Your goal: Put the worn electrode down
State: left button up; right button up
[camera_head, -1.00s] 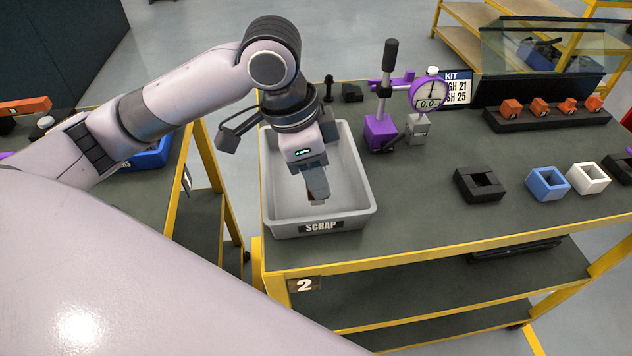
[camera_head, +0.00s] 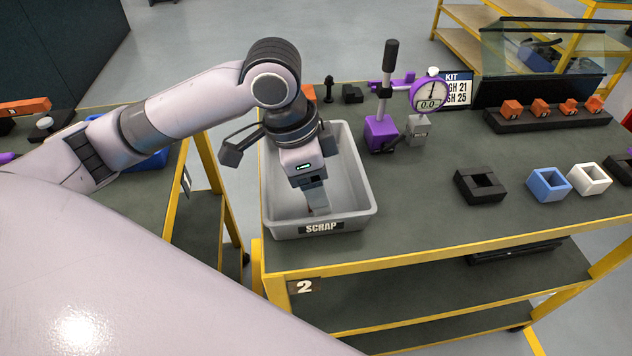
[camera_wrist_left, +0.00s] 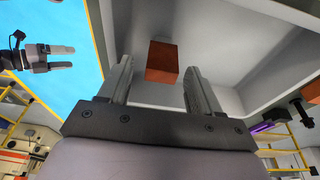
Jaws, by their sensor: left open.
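The worn electrode, a copper-brown block (camera_wrist_left: 162,62), shows in the left wrist view between the fingertips of my left gripper (camera_wrist_left: 160,72), with a gap to each finger. It appears to lie on the floor of the grey scrap bin (camera_head: 352,222); in the head view it is hidden. My left gripper (camera_head: 318,206) points down inside the bin and is open. My right gripper (camera_wrist_left: 55,57) shows at the left edge of the left wrist view, with its two fingers apart and nothing between them.
The bin's walls stand close around my left gripper. Right of the bin on the bench are a purple dial gauge stand (camera_head: 381,133), a black holder (camera_head: 480,185), a blue holder (camera_head: 548,184) and a white holder (camera_head: 588,179). A dark rack (camera_head: 550,118) carries several orange-copper blocks.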

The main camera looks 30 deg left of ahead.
pick_arm(q)
jog(key=p+v, duration=0.1)
jog(key=v, duration=1.1)
jog(key=shift+p, duration=0.4)
jog(key=shift+f, duration=0.1)
